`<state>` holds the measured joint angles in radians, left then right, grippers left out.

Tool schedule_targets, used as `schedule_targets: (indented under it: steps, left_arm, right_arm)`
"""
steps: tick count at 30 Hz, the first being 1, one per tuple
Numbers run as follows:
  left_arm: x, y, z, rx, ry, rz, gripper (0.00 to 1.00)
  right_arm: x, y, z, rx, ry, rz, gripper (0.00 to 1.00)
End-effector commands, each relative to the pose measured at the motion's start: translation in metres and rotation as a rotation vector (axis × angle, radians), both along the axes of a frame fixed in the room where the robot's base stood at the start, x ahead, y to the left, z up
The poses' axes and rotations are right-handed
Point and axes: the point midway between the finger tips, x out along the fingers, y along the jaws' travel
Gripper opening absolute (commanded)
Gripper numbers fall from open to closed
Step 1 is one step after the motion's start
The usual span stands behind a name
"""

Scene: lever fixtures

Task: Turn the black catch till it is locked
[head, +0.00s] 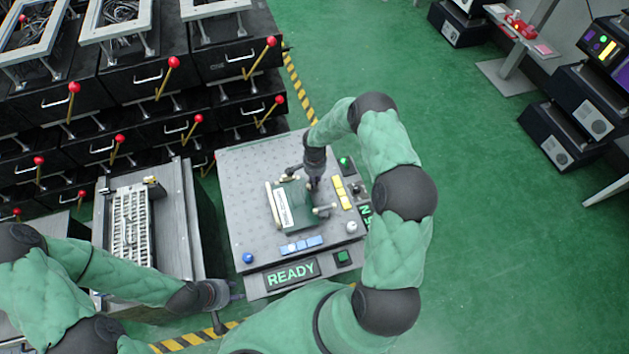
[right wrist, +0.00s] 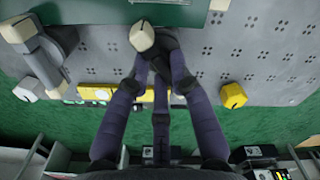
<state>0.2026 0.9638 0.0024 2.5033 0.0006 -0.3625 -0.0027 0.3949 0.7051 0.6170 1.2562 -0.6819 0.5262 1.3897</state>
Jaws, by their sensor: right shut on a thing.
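The black catch (right wrist: 166,46) has a cream knob and a dark body. It stands at the edge of the green plate (head: 296,217), at the plate's upper side in the head view. My right gripper (head: 294,171) reaches it from above. In the right wrist view the purple fingers of my right gripper (right wrist: 157,65) are closed around the catch's dark body, just behind the knob. The fingers hide its pivot. My left gripper (head: 236,297) is open and empty, low beside the panel's left edge.
The panel (head: 245,190) carries yellow, blue and white controls and a lit READY sign (head: 291,273). A grey cabinet with a rack (head: 132,222) stands to the left.

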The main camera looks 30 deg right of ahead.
Motion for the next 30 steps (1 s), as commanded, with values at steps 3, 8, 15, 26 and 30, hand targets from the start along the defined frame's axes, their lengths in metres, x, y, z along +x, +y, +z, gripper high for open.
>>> schedule_targets:
  steps: [3,8,15,26,30]
  left_arm:
    - [0.000,0.000,-0.013,0.000,0.000,0.000,0.40]
    - [0.000,0.000,-0.024,0.000,0.000,0.000,0.40]
    - [0.000,0.000,-0.035,0.000,0.000,0.000,0.40]
    - [0.000,0.000,-0.044,0.000,0.000,0.000,0.40]
    - [0.000,0.000,-0.045,0.000,0.000,0.000,0.40]
  right_arm:
    - [-0.001,0.001,-0.003,0.000,-0.001,-0.109,0.00]
    - [-0.002,0.001,-0.003,0.000,-0.001,-0.257,0.00]
    - [-0.004,0.002,-0.002,0.000,0.001,-0.441,0.00]
    - [-0.004,0.003,-0.001,0.001,0.000,-0.599,0.00]
    - [-0.004,0.003,-0.001,0.001,0.001,-0.620,0.00]
